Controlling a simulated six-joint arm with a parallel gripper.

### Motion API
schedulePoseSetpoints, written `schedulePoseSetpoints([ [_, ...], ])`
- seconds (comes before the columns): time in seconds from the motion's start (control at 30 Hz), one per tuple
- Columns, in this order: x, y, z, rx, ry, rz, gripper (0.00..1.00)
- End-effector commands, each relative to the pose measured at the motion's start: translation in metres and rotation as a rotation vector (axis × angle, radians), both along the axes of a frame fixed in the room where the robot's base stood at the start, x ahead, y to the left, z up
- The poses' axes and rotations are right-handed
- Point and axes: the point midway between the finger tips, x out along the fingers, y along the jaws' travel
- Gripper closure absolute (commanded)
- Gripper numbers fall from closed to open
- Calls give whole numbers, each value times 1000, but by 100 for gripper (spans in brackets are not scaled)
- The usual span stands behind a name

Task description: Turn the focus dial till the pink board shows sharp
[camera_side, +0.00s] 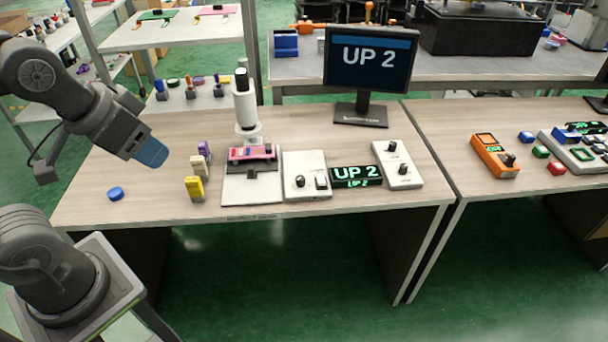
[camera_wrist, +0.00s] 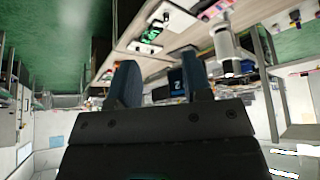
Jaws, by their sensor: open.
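The pink board (camera_side: 252,153) lies on the stage under a white microscope (camera_side: 245,105). A white box (camera_side: 304,160) with a black knob (camera_side: 300,181) and a small black part stands just right of the stage. A second white box (camera_side: 398,175) farther right carries two black knobs (camera_side: 392,145). I cannot tell which knob is the focus dial. The monitor (camera_side: 369,60) and a small green display (camera_side: 356,176) both read "UP 2". My gripper (camera_side: 150,152) is left of the microscope, above the table and away from the knobs. Its fingers (camera_wrist: 160,72) are apart and empty in the wrist view.
Yellow (camera_side: 194,188), cream and purple blocks stand left of the stage, near a blue round piece (camera_side: 116,194). An orange box (camera_side: 494,155) and other fixtures sit on the right table. The wood left of the blocks is mostly clear.

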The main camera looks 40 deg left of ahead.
Motion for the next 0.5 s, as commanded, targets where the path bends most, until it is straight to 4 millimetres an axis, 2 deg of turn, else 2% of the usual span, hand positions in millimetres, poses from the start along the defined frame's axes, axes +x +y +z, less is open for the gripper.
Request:
schedulePoseSetpoints([
  [0.37, 0, 0, 0, 0, 0, 0, 55],
  [0.43, 0, 0, 0, 0, 1, 1, 50],
  [0.5, 4, 0, 2, -3, 5, 5, 49],
])
